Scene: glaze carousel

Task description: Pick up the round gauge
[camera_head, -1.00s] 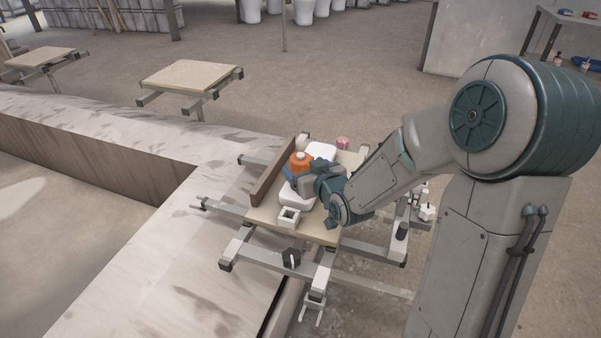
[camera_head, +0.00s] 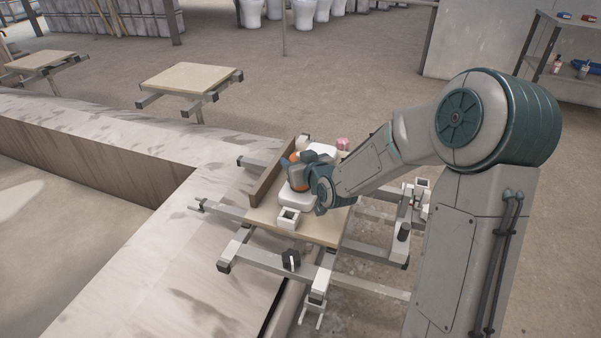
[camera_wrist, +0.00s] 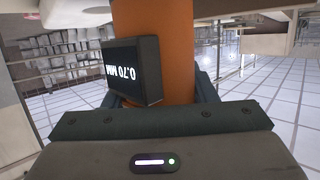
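The round gauge is an orange cylinder with a dark box-shaped display. In the wrist view its orange body (camera_wrist: 152,30) fills the upper middle, and its display (camera_wrist: 132,72) reads 0.70 MM upside down. In the head view only a bit of orange (camera_head: 294,157) shows behind my gripper (camera_head: 300,176). In the wrist view my gripper (camera_wrist: 158,92) has one finger at each side of the orange body. The fingers look open around it, and I see no clear grip. The gauge's lower part and the far finger ends are hidden.
The gauge is among white pieces (camera_head: 297,200) on a wooden board (camera_head: 318,231) with a brown upright wall (camera_head: 272,176) at its left. A small white square holder (camera_head: 289,218) is at the front. A pink item (camera_head: 343,144) is at the back. Metal rails (camera_head: 255,258) stick out around the board.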

